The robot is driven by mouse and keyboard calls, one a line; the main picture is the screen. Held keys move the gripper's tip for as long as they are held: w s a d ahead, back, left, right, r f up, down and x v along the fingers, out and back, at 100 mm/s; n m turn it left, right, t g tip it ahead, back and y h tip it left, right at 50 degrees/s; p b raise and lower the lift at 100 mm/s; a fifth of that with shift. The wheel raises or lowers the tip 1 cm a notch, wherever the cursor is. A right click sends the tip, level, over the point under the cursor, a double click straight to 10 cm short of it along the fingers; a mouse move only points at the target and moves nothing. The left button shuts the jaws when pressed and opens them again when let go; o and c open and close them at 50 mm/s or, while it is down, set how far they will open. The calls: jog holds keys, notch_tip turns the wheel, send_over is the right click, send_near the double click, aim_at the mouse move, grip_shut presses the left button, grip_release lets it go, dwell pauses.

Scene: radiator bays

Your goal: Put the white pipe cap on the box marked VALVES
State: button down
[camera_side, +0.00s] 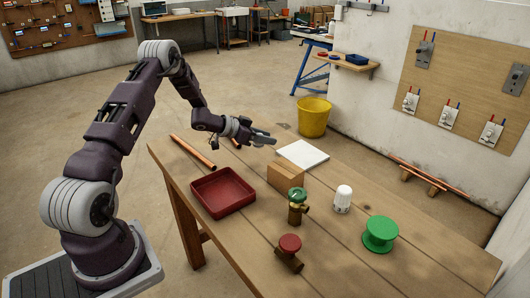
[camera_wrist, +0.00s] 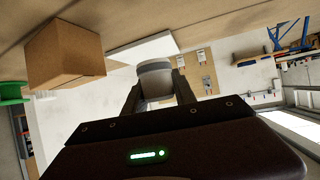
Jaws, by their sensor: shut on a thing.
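My gripper (camera_side: 264,137) is near the far end of the workbench, left of and beyond the white tile in the side view. In the wrist view its fingers are shut on a white, round pipe cap (camera_wrist: 155,78). The cap cannot be made out clearly in the side view. A small brown cardboard box (camera_side: 286,177) stands on the bench, nearer the side camera than my gripper and apart from it. The box also shows at the upper left of the wrist view (camera_wrist: 62,52). No marking on it is readable.
A white tile (camera_side: 302,154) lies behind the box. A red tray (camera_side: 223,191), green-topped valve (camera_side: 297,205), red-topped valve (camera_side: 289,252), white knob (camera_side: 342,199) and green spool (camera_side: 379,234) stand around. A copper pipe (camera_side: 194,152) lies at the left edge. The bench's front right is clear.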

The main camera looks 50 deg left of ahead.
jog(key=d+r, duration=0.5)
notch_tip(320, 180, up, 4)
jog(key=m+h, duration=0.2)
send_over(294, 166)
jog(key=shift+g, duration=0.3)
notch_tip(294, 166, down, 9)
jog(key=shift+f, duration=0.15)
jog(key=shift+f, duration=0.15)
jog(key=c, duration=1)
grip_release()
